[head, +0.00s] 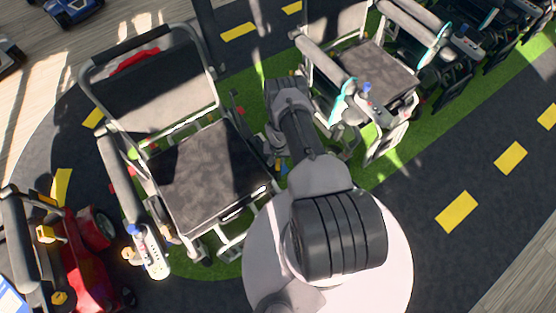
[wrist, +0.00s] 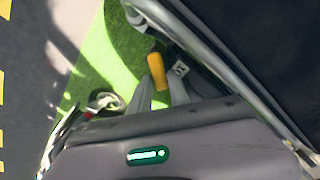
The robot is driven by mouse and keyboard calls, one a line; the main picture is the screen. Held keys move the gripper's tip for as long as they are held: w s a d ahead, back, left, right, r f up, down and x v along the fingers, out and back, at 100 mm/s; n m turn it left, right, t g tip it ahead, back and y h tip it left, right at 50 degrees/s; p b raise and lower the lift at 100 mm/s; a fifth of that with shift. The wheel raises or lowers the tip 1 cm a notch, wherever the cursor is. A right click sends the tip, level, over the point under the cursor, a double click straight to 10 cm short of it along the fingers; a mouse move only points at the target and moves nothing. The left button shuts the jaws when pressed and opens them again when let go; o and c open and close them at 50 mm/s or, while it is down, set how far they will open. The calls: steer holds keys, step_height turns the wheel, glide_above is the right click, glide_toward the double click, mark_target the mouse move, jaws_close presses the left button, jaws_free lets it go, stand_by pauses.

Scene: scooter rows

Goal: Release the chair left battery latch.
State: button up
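The chair (head: 205,172) with a black seat and a mesh back stands left of centre in the head view. My arm reaches down along its right side, and my gripper's fingers are hidden there. In the wrist view, a yellow latch-like tab (wrist: 157,72) sits beside the chair's metal frame tube, near a dark part with a small white mark. My gripper (wrist: 161,88) has its two grey fingers on either side of the tab's lower end. I cannot tell whether they touch it. The battery is not clearly visible.
A second chair (head: 376,72) stands close on the right of my arm, with more vehicles beyond it. A red scooter (head: 85,262) is at the lower left. Green floor (wrist: 112,66) shows between the chairs. The dark lane at the right (head: 440,170) is clear.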

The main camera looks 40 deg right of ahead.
jaws_close()
steer(key=shift+m, duration=0.3)
steer(key=m+b, duration=0.1)
steer(key=m, duration=0.2)
steer(key=s+m+b, duration=0.1)
steer(key=m, duration=0.2)
steer(key=s+d+m+b, duration=0.1)
steer(key=m, duration=0.2)
steer(key=shift+s+m, duration=0.15)
steer(key=shift+m, duration=0.15)
stand_by(0.4)
steer(key=o, duration=0.5)
jaws_free()
